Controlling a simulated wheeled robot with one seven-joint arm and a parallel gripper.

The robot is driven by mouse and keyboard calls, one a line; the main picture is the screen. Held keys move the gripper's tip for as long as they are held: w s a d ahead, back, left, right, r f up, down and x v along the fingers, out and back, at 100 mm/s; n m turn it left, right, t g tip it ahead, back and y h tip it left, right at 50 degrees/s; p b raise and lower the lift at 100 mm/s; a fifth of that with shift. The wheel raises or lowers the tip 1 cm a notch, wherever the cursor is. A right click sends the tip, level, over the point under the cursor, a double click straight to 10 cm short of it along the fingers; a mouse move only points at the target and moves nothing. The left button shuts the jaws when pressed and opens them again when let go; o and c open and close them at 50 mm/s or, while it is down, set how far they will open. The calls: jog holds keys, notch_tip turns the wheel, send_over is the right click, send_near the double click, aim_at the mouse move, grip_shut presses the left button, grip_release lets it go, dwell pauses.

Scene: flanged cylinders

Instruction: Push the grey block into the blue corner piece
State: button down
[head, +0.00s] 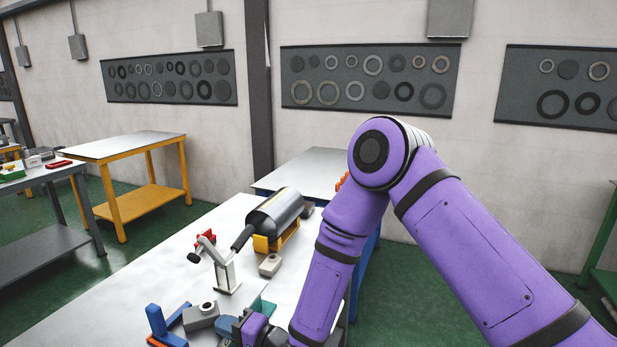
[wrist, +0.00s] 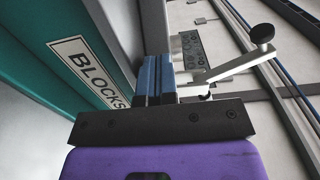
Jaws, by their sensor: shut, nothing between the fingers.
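The grey block (head: 201,318), with a round boss on top, sits on the pale worktable near the bottom of the head view. The blue corner piece (head: 161,328) is just left of it; their edges overlap in the picture, and I cannot tell whether they touch. My gripper (head: 224,324) is low over the table, just right of the grey block, and contact with it is unclear. In the wrist view my gripper's blue fingers (wrist: 157,78) are closed together with nothing between them. The grey block and the corner piece cannot be made out there.
A teal box labelled BLOCKS (wrist: 40,48) is close to the left of my fingers in the wrist view. A lever stand with a black knob (wrist: 262,33) is to their right. A smaller grey block (head: 270,266) and a dark cylinder (head: 275,217) stand farther back. Table space left is clear.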

jog(key=shift+s+a, duration=0.1)
jog(key=shift+v, duration=2.4)
jog(key=w+d+r+n+t+h, duration=0.1)
jog(key=w+d+r+n+h, duration=0.3)
jog(key=d+r, duration=0.45)
jog(key=w+d+r+n+t+h, duration=0.1)
jog(key=w+d+r+h, duration=0.5)
jog(key=d, duration=0.3)
jog(key=s+d+r+h, duration=0.2)
jog(key=s+d+r, duration=0.1)
jog(key=d+r, duration=0.35)
jog(key=s+d+r+h, duration=0.25)
jog(key=d+r, duration=0.25)
jog(key=d, duration=0.3)
jog(key=s+d+r+g, duration=0.1)
jog(key=s+d+r, duration=0.1)
jog(key=s+d, duration=0.2)
jog(key=s+d+r+g+h, duration=0.1)
jog(key=s+d+r, duration=0.2)
jog(key=s, duration=0.8)
jog(key=s+d+r+g+h, duration=0.1)
jog(key=s+d+r, duration=0.1)
jog(key=s+d, duration=0.3)
jog(key=s, duration=0.3)
jog(key=shift+r+g, duration=0.25)
jog(key=shift+g, duration=0.15)
